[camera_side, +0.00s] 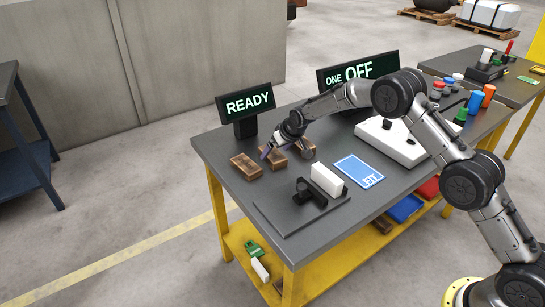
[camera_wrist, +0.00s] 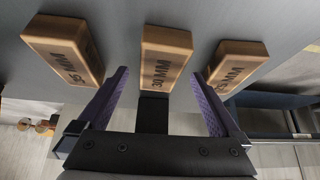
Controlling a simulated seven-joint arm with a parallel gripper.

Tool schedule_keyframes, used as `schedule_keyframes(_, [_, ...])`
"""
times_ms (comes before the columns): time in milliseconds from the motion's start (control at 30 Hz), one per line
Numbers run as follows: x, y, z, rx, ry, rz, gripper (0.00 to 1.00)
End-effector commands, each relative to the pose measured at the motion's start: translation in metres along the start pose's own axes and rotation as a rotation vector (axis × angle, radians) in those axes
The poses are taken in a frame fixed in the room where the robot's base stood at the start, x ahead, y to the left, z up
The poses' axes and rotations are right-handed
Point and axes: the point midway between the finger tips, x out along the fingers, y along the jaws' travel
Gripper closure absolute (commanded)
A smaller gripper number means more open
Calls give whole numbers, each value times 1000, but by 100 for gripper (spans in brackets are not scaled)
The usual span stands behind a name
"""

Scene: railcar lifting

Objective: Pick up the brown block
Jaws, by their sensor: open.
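Three brown blocks lie in a row on the grey table. The middle block, marked 30 MM, shows in the wrist view (camera_wrist: 165,42) and partly behind my gripper in the side view (camera_side: 273,161). In the side view, another block (camera_side: 246,167) lies left of my gripper. My gripper (camera_side: 286,152) is open and low over the row. In the wrist view, its purple fingers (camera_wrist: 160,74) are on either side of the middle block, with no grip on it.
A READY sign (camera_side: 246,104) stands behind the blocks and an OFF sign (camera_side: 358,73) farther right. A blue card (camera_side: 358,171), a white block (camera_side: 327,180) on a black holder, and a white device (camera_side: 398,142) are on the table (camera_side: 222,146). The neighbouring blocks are close to my fingers.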

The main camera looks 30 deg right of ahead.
Motion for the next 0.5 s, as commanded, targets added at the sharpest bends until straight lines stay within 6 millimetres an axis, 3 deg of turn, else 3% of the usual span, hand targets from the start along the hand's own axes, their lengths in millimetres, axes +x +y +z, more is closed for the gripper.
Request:
schedule_keyframes(200, [21,0,-1,-2,2,-1,0])
schedule_keyframes(500, [24,0,-1,-2,2,-2,0])
